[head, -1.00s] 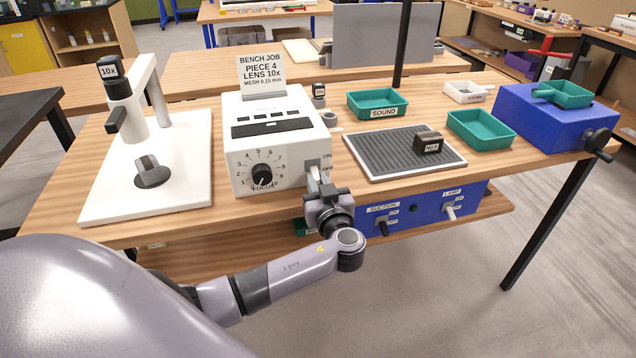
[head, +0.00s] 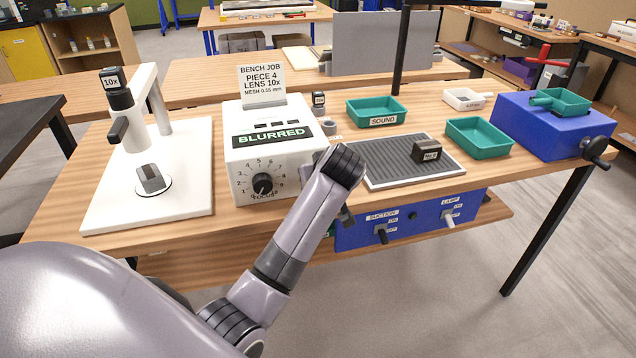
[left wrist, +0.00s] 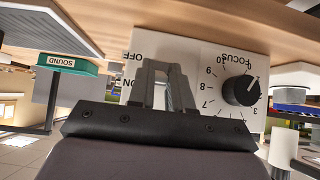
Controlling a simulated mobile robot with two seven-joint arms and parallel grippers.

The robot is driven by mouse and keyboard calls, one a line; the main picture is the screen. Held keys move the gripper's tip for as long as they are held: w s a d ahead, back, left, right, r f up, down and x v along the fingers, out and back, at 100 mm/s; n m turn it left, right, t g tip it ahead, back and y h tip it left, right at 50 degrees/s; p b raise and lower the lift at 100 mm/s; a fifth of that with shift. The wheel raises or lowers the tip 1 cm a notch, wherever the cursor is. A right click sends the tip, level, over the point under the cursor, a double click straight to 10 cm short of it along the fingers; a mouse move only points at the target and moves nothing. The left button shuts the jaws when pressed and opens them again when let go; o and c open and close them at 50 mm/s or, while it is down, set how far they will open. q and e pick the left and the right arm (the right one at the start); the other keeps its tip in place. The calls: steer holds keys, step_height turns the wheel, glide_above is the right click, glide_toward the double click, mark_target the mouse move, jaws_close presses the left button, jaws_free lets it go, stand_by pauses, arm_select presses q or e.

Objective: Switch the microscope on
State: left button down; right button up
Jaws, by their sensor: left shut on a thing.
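The microscope (head: 126,128) stands at the left on a white base, with a black 10x lens on top. A grey piece (head: 151,178) lies on its stage disc, which is now bright white. The white control box (head: 277,158) beside it has a FOCUS dial (head: 263,184) and a display (head: 270,137) reading BLURRED in green. In the left wrist view, my left gripper (left wrist: 164,66) is at the box front by the ON and OFF labels, shut on the switch lever, which is mostly hidden between the fingers. In the head view my wrist covers the switch. My right gripper is out of view.
A grey ribbed mat (head: 385,174) with a dark block (head: 427,150) lies right of the box. Green trays (head: 388,119) and a blue machine (head: 512,128) stand further right. A blue panel with suction and lamp switches (head: 413,214) is below the table edge.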

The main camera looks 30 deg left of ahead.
arm_select(q)
steer(key=shift+w+a+r+g+h, duration=0.1)
steer(key=shift+r+g+h, duration=0.15)
steer(key=shift+g+h, duration=0.25)
stand_by(0.3)
steer(key=c, duration=1)
jaws_free()
steer(key=shift+c, duration=0.2)
steer(key=shift+r, duration=0.1)
steer(key=v, duration=0.7)
